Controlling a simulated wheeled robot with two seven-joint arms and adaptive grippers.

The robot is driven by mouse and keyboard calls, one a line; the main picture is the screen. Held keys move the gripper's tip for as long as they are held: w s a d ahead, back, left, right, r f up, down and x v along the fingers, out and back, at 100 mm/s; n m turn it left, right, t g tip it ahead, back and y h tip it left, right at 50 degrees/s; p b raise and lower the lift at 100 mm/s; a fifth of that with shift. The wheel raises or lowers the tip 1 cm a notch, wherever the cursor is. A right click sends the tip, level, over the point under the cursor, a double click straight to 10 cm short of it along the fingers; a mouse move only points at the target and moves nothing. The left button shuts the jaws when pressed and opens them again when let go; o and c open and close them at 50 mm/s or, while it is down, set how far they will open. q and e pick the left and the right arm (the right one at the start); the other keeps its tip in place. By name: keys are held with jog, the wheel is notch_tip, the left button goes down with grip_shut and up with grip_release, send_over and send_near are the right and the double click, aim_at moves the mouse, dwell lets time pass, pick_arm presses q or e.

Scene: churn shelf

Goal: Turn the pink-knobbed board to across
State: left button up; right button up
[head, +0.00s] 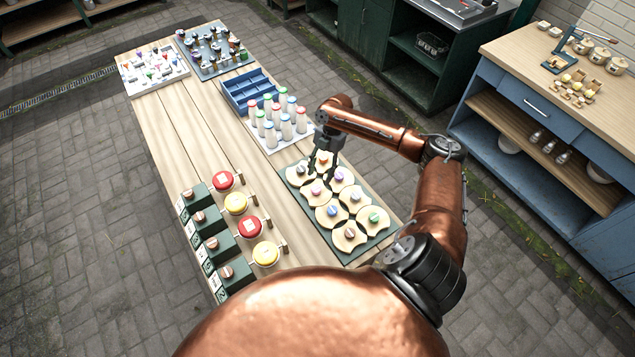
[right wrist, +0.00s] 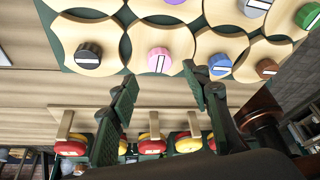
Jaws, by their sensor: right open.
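The pink-knobbed board (head: 311,196) is a pale wooden piece with curved edges on a dark green tray, in the row nearer the jars. Its pink knob (head: 317,189) also shows in the right wrist view (right wrist: 159,60), with a white stripe running up and down in that picture. My right gripper (head: 322,176) is open and empty, pointing down over the tray. In the right wrist view its fingertips (right wrist: 164,76) stand either side of the pink knob, with gaps. I cannot tell their exact height above it. My left gripper is not in view.
Neighbouring boards with black (right wrist: 88,55), blue (right wrist: 220,64), purple (head: 340,176) and other knobs sit close around. Bare tabletop (head: 190,125) lies farther left.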

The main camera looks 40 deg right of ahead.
jog(key=v, duration=0.6)
dwell(0.4)
